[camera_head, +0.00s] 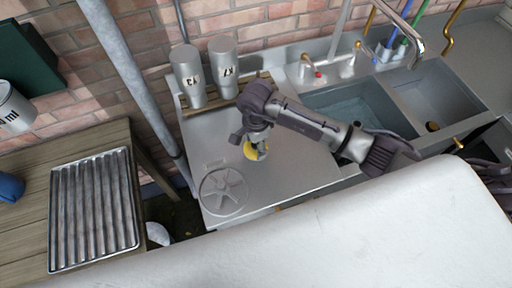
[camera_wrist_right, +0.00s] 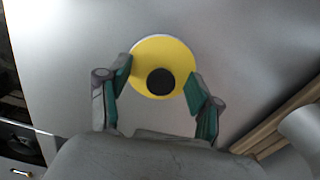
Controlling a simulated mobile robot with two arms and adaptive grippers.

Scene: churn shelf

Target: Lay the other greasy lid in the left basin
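A round yellow lid (camera_head: 250,151) with a white edge is on the metal drainboard, under my right gripper (camera_head: 257,142). In the right wrist view the lid (camera_wrist_right: 146,59) shows its black central knob (camera_wrist_right: 160,82). My right gripper (camera_wrist_right: 160,72) has its fingers apart on either side of the knob, over the lid's edges; neither finger touches the knob. Whether the pads touch the rim, I cannot tell. The left basin (camera_head: 357,106) holds bluish water. My left gripper is not in view.
A spoked grey disc (camera_head: 223,192) lies at the drainboard's front left. Two lettered metal churns (camera_head: 188,78) stand on a wooden slatted rack behind. The right basin (camera_head: 432,95) and a tap (camera_head: 415,45) lie to the right. A ribbed tray (camera_head: 92,208) is on the wooden table.

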